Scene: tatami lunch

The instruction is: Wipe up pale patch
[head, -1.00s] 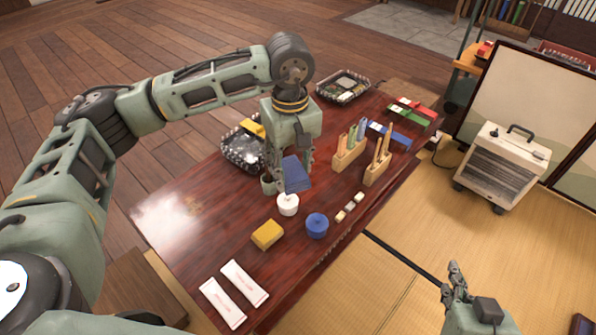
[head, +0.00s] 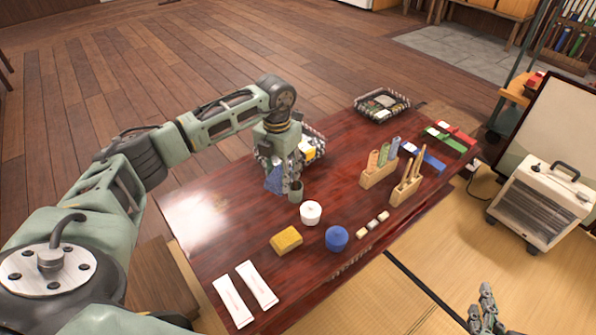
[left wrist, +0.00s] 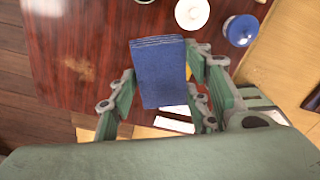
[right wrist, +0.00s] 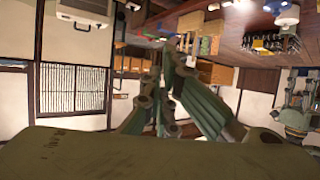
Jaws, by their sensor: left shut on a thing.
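My left gripper (head: 283,182) is shut on a folded blue cloth (head: 274,178), held above the dark red-brown table (head: 235,235). In the left wrist view the cloth (left wrist: 160,75) hangs between the two fingers. A bright, pale area (head: 200,215) shows on the glossy tabletop to the left of the gripper. I cannot tell how much of it is reflected light. The left wrist view shows a faint pale mark (left wrist: 85,68) on the wood left of the cloth. My right gripper (head: 486,307) is off the table at the lower right, with nothing visible in it.
Two white packets (head: 245,292) lie at the near end. Wooden holders (head: 378,174) and baskets (head: 382,105) stand farther back. The left tabletop is clear.

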